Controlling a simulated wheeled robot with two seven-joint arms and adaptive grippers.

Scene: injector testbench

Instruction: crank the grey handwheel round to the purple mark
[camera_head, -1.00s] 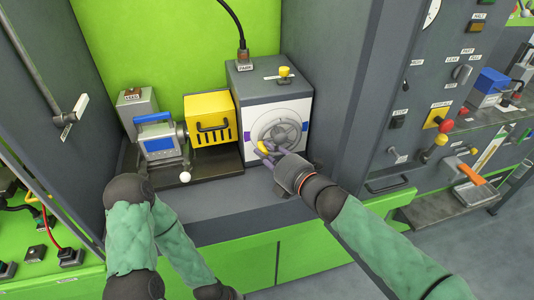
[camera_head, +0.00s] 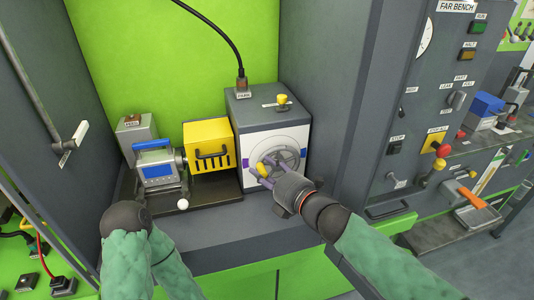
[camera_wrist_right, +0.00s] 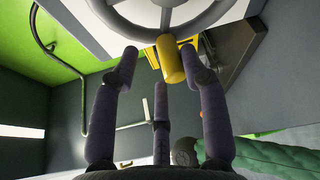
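The grey handwheel (camera_head: 284,161) sits on the white front face of a grey box at the back of the bench. Its yellow crank knob (camera_head: 262,169) is at the wheel's left, slightly low; it also shows in the right wrist view (camera_wrist_right: 171,62). A purple-blue mark (camera_head: 245,161) is at the face's left edge, and a blue one (camera_head: 304,147) at its right edge. My right gripper (camera_wrist_right: 158,65) has its fingers spread around the knob, with a gap on the left finger's side. The right finger is close to the knob; contact is unclear.
A yellow box (camera_head: 208,143) and a blue-framed instrument (camera_head: 156,168) stand left of the wheel box. A small yellow knob (camera_head: 282,99) is on top of it. A grey wall (camera_head: 335,110) stands close on the right. The bench front (camera_head: 215,229) is clear.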

